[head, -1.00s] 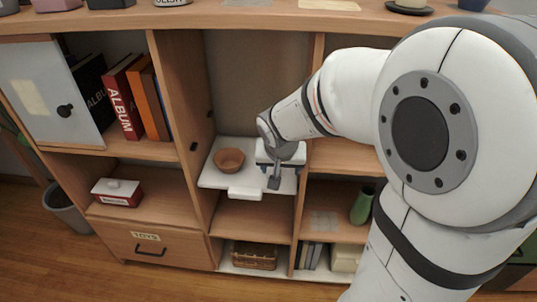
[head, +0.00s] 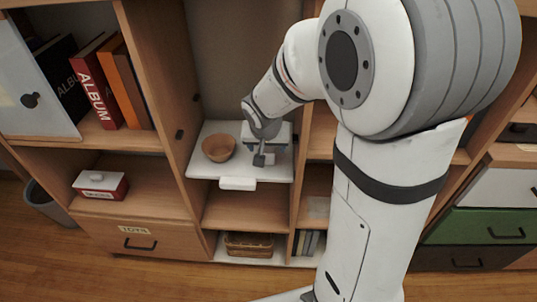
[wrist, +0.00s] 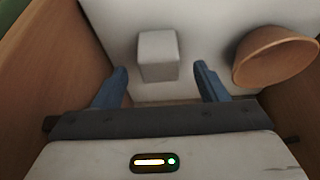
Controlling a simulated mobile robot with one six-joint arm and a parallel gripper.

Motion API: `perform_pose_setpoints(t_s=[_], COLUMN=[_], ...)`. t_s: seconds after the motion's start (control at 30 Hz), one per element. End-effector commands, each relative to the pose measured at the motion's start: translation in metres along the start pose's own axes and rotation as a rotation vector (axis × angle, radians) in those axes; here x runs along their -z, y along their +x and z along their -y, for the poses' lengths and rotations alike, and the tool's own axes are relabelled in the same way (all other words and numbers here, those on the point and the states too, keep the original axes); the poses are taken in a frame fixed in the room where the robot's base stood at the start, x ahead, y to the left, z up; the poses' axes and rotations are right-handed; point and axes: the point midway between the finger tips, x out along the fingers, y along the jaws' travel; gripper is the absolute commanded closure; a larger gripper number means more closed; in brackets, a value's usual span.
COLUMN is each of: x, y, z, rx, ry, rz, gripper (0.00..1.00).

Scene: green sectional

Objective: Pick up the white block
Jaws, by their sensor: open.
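The white block (wrist: 158,56) stands on the white shelf board in the wrist view. It lies between the lines of my two blue fingers and a little beyond their tips, with clear gaps on both sides. My gripper (wrist: 160,80) is open and empty. In the head view my gripper (head: 262,158) is over the right part of the white board (head: 205,168). I cannot make out the block there; my gripper seems to hide it.
A brown bowl (head: 218,148) sits on the board left of my gripper; in the wrist view the bowl (wrist: 276,55) is close to the right finger. Wooden uprights (head: 160,100) flank the compartment. A white tab (head: 238,183) sticks out from the board's front.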

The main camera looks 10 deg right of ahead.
Motion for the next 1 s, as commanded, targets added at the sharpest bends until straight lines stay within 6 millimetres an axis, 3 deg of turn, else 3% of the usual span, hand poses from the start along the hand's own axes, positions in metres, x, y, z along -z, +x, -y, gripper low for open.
perform_pose_setpoints(t_s=[0.2, 0.47, 1.0], x=[0.000, 0.001, 0.001], y=[0.036, 0.040, 0.040], z=[-0.001, -0.002, -0.002], rx=[-0.003, -0.003, -0.003], ry=[0.003, 0.004, 0.006], rz=[0.002, 0.000, 0.000], gripper=[0.34, 0.34, 0.77])
